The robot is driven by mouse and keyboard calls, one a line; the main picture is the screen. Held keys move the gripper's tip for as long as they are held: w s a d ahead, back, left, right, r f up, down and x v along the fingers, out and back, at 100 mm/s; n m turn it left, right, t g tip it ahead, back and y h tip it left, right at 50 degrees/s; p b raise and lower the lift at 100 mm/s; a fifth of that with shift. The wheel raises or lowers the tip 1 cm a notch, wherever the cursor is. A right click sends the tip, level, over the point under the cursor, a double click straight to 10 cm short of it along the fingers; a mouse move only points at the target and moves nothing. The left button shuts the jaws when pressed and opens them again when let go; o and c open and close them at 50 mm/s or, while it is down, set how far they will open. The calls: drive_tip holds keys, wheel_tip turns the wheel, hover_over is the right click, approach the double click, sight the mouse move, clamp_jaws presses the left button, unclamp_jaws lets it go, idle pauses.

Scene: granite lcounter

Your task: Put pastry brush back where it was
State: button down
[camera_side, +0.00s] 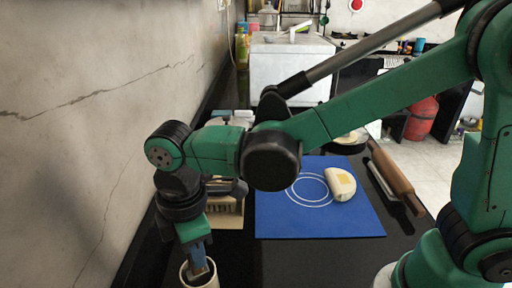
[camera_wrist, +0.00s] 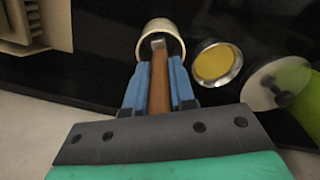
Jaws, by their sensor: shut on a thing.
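My gripper (camera_wrist: 158,66) has blue fingers and is shut on the brown handle of the pastry brush (camera_wrist: 159,88). The far end of the brush, with a grey metal-looking part, points into the mouth of a cream cup (camera_wrist: 176,27). I cannot tell how deep it reaches or whether it touches the cup. In the side view, my gripper (camera_side: 196,252) points down just above the cup (camera_side: 203,282) at the bottom left, near the wall. The brush is mostly hidden there.
Beside the cup are a round yellow-topped container (camera_wrist: 213,63) and a green container (camera_wrist: 297,85). A beige slatted holder (camera_side: 227,214) stands behind. A blue mat (camera_side: 290,222) bears dough (camera_side: 341,186); a rolling pin (camera_side: 392,176) lies right of it. The cracked wall (camera_side: 80,130) is close left.

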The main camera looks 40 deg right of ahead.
drive_tip(key=shift+f, duration=0.25)
drive_tip(key=c, duration=0.7)
unclamp_jaws()
drive_tip(key=shift+c, duration=0.6)
drive_tip(key=shift+r, duration=3)
